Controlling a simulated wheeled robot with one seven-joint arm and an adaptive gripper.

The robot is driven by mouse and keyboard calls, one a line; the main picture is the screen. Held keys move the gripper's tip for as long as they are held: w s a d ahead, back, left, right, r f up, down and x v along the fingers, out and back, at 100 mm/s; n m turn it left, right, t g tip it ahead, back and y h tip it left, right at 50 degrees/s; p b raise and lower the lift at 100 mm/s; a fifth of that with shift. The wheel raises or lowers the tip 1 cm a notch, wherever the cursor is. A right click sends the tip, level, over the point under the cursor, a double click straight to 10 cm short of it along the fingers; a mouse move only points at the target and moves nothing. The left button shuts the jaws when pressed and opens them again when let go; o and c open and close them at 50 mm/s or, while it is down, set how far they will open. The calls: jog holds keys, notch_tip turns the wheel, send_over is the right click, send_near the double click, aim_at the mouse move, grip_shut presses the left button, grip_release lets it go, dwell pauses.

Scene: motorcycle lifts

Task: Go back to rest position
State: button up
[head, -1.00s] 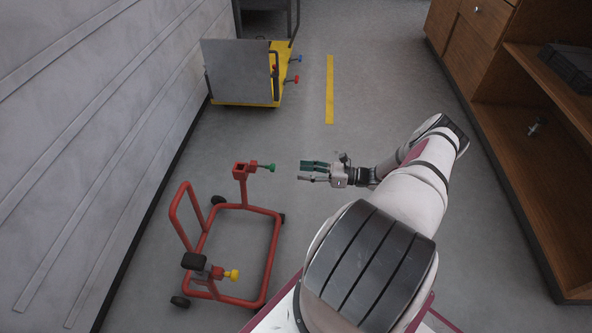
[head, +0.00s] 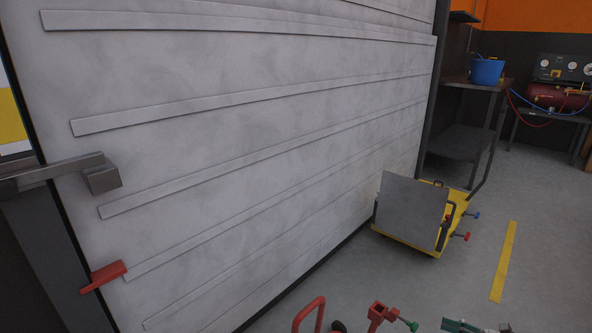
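My gripper (head: 462,326) shows only in part at the bottom edge of the head view, right of centre. Its teal and grey finger parts are visible, but the gap between the fingers is not clear. The rest of the arm is out of view. A red motorcycle lift (head: 376,317) with a green knob (head: 409,325) is at the bottom, left of the gripper, mostly cut off by the frame. A yellow lift (head: 408,240) with a grey plate (head: 411,210) and blue and red knobs stands farther back beside the wall.
A pale ribbed wall or shutter (head: 250,150) fills the left, with a red handle (head: 104,277) and a grey latch (head: 100,178). A blue bucket (head: 487,71) stands on a metal table (head: 455,141). A compressor (head: 556,96) is at the back right. Floor around the yellow stripe (head: 504,262) is clear.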

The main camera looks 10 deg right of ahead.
jog(key=a+r+n+g+h, duration=0.1)
jog(key=a+r+n+g, duration=0.6)
jog(key=r, duration=0.6)
jog(key=a+r+n+g+h, duration=0.1)
jog(key=a+r+n+g, duration=0.45)
jog(key=a+r, duration=0.5)
jog(key=s+a+r+n+g+h, duration=0.1)
jog(key=s+a+r+n+h, duration=0.55)
jog(key=r, duration=0.65)
jog(key=s+a+r+n+t+h, duration=0.1)
jog(key=s+a+r+n+h, duration=0.2)
jog(key=s, duration=0.8)
jog(key=s+a+n+t+h, duration=0.15)
jog(key=s+a+n, duration=0.3)
jog(key=s, duration=0.65)
notch_tip(320, 180, up, 34)
jog(key=d+n+t+p, duration=0.1)
jog(key=t+p, duration=0.3)
jog(key=p, duration=2.8)
jog(key=shift+w+y, duration=0.15)
jog(key=shift+y, duration=0.15)
jog(key=shift+f, duration=0.1)
